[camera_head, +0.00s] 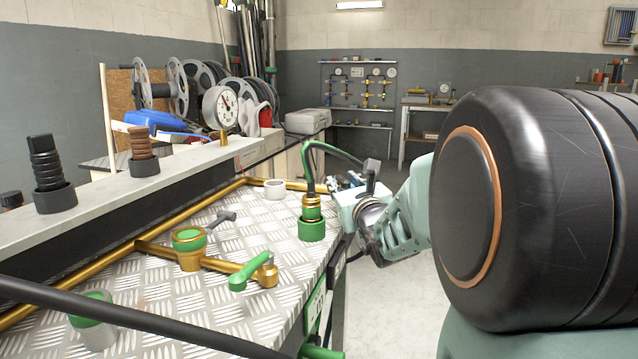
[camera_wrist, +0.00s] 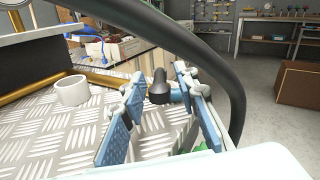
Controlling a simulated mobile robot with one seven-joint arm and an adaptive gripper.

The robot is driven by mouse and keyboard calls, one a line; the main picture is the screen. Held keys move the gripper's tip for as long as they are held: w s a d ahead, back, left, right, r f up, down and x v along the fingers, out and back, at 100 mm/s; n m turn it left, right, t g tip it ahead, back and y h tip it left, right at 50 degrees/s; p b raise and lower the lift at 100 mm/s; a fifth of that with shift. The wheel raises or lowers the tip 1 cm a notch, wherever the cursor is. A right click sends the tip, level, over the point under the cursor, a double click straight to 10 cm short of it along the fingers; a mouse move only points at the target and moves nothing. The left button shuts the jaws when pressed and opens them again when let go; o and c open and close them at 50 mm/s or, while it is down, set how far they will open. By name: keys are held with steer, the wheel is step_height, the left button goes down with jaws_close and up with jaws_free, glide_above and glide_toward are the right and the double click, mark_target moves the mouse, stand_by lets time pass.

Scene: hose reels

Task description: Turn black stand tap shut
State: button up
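A black tap-like piece (camera_wrist: 158,92) with an upright stem and a side arm shows in the wrist view. It appears between the blue-padded fingers of my gripper (camera_wrist: 160,82), with visible gaps on both sides. The fingers are apart and hold nothing. In the head view my gripper (camera_head: 346,182) is at the far right edge of the metal plate, behind the green-and-brass hose fitting (camera_head: 312,222). It hides most of that spot there. A dark grey tap handle (camera_head: 222,218) and a green-handled brass tap (camera_head: 252,270) stand on the plate to the left.
A black hose (camera_wrist: 232,75) arches close over the right of my gripper. A white ring (camera_head: 275,189) sits on the checker plate (camera_head: 165,285), left of my gripper. A brass pipe (camera_head: 215,198) edges the plate. Floor (camera_head: 395,300) lies to the right.

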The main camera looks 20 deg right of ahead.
step_height(320, 180, up, 10)
stand_by(0.5)
steer(key=shift+c, duration=0.3)
